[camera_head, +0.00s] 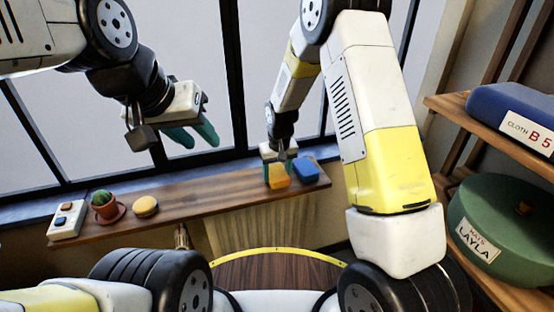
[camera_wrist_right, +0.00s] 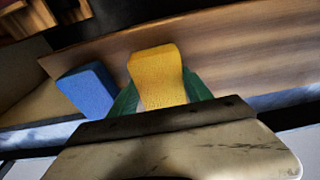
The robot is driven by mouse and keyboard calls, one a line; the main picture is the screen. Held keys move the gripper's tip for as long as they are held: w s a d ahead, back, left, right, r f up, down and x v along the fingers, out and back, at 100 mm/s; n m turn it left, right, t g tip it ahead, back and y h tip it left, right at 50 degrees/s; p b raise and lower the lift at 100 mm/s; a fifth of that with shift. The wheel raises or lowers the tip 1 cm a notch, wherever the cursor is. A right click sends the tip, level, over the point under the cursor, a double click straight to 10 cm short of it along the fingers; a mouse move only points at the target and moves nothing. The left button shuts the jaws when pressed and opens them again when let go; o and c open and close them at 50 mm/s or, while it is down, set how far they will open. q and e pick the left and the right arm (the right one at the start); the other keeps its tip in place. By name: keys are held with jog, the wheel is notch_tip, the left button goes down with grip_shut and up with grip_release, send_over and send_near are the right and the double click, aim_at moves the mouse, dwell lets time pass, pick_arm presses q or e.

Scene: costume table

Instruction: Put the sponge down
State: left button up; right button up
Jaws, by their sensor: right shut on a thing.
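The yellow sponge (camera_head: 278,177) is held in my right gripper (camera_head: 278,157) at the window shelf, over its right part. In the right wrist view the sponge (camera_wrist_right: 157,75) sits between the two green fingers (camera_wrist_right: 160,95), which are shut on it. I cannot tell whether its underside touches the shelf. A blue block (camera_head: 306,170) lies just right of it in the head view; it also shows in the right wrist view (camera_wrist_right: 87,92). My left gripper (camera_head: 197,136) hangs empty in front of the window, its teal fingers apart.
The wooden window shelf (camera_head: 190,199) bears a white switch box (camera_head: 67,220), a small potted cactus (camera_head: 104,206) and a round bun-like thing (camera_head: 146,206) at the left. Its middle is clear. A rack at the right holds a blue cloth box (camera_head: 500,108) and a green hat box (camera_head: 505,220).

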aim_at(279, 176)
jog(key=shift+f, duration=0.1)
jog(key=o, duration=1.5)
jog(key=shift+c, duration=0.2)
notch_tip(279, 176, up, 12)
jog(key=s, duration=0.2)
jog(key=s+d+r+m+t+y, duration=0.1)
jog(key=s+d+r, duration=0.3)
jog(key=r, duration=0.2)
jog(key=s+d+r+t, duration=0.1)
jog(key=s+d+r, duration=0.3)
jog(key=r, duration=0.3)
jog(key=s+d+r+m+t, duration=0.1)
jog(key=s+d+r, duration=0.2)
jog(key=s, duration=0.5)
jog(key=s+d+r+m+t, duration=0.1)
jog(key=s+d+r, duration=0.2)
jog(key=s, duration=0.5)
jog(key=shift+y, duration=0.3)
